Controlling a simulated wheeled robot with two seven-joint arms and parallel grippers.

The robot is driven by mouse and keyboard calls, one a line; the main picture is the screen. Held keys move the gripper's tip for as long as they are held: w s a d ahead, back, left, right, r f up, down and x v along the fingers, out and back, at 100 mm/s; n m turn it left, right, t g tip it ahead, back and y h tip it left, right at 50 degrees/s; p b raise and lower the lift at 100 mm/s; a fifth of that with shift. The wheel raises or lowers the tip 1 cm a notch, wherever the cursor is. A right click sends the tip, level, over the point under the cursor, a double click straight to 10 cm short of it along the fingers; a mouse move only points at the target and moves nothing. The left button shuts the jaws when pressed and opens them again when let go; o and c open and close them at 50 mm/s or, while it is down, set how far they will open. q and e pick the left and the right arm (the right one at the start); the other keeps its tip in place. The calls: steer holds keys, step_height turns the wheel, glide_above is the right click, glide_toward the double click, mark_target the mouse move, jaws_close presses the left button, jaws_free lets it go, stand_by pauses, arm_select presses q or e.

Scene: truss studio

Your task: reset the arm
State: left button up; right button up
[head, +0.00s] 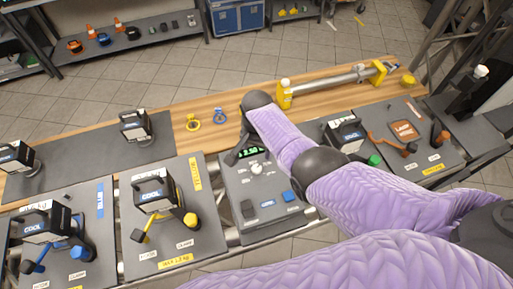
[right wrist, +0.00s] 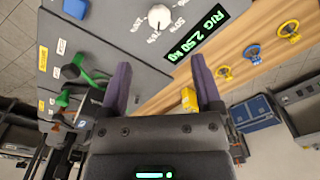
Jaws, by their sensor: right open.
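My right gripper (right wrist: 160,72) is open, with its two dark purple fingers spread apart and nothing between them in the right wrist view. In the head view my right arm, in a quilted lilac sleeve, reaches in from the lower right over the bench, and its dark wrist is bent above the grey console (head: 262,185). The gripper is largely hidden there. The console's green display (right wrist: 207,34) reads RIG 2.50 KG, and a white knob (right wrist: 159,17) is beside it. My left gripper is not in view.
Grey stations with black COOL blocks (head: 157,192) stand left of the console. A station with an orange lever (head: 395,146) is at the right. A yellow ring (head: 193,122), a blue ring (head: 220,115) and a tube with yellow clamps (head: 330,85) lie on the wooden bench top.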

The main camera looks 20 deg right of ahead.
steer(key=shift+f, duration=0.15)
steer(key=s+d+n+t, duration=0.2)
steer(key=s+n, duration=0.3)
steer(key=s, duration=0.4)
steer(key=s+d+r+n+t, duration=0.1)
steer(key=s+r+n, duration=0.55)
steer(key=s, duration=0.65)
step_height(320, 180, down, 30)
steer(key=s+r+b, duration=0.1)
steer(key=s+b, duration=0.1)
steer(key=b, duration=1.2)
steer(key=s+d+f+b, duration=0.1)
steer(key=s+f+b, duration=0.2)
steer(key=f, duration=0.4)
steer(key=s+d+f+g+b, duration=0.1)
steer(key=s+f+b, duration=0.3)
steer(key=s+f, duration=0.2)
steer(key=s+d+f+g+b, duration=0.1)
steer(key=s+f+b, duration=0.3)
steer(key=f, duration=0.6)
steer(key=shift+s+d+f, duration=0.25)
steer(key=shift+s, duration=0.3)
